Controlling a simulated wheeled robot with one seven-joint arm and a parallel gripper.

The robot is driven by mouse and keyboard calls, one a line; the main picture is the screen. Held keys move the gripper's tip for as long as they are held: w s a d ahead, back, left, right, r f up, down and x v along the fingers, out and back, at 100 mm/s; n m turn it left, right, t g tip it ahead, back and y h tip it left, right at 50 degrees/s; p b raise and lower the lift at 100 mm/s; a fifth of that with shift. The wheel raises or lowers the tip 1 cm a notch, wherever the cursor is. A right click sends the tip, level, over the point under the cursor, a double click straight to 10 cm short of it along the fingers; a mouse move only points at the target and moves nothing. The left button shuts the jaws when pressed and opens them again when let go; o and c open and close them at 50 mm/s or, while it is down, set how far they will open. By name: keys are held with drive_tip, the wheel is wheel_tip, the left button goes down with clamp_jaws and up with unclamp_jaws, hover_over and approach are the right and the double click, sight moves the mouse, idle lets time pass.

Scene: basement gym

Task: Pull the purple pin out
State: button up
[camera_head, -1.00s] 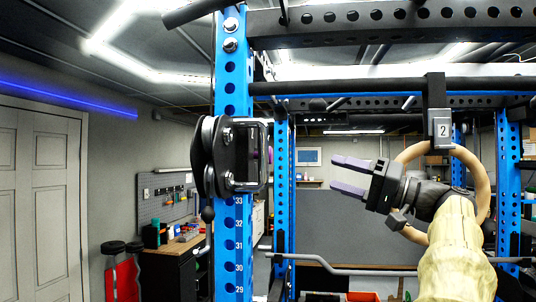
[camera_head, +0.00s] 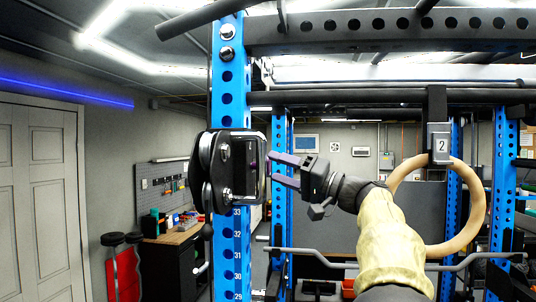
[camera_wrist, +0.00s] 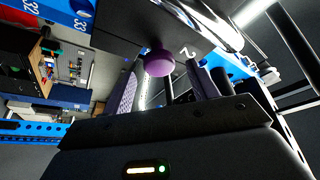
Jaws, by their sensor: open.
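The purple pin shows in the wrist view as a round purple knob (camera_wrist: 158,63) on the dark face of a black carriage.
The blue upright (camera_head: 229,95) with numbered holes runs beside the carriage. A wooden ring (camera_head: 473,205) hangs at right below a black strap marked 2. A bent grey bar (camera_head: 400,266) crosses low behind my arm. A workbench (camera_head: 170,235) stands back left.

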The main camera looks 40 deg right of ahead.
sight(270, 166)
drive_tip(key=shift+p+x, duration=0.75)
drive_tip(key=shift+x, duration=1.15)
drive_tip(key=shift+f, duration=0.1)
clamp_jaws()
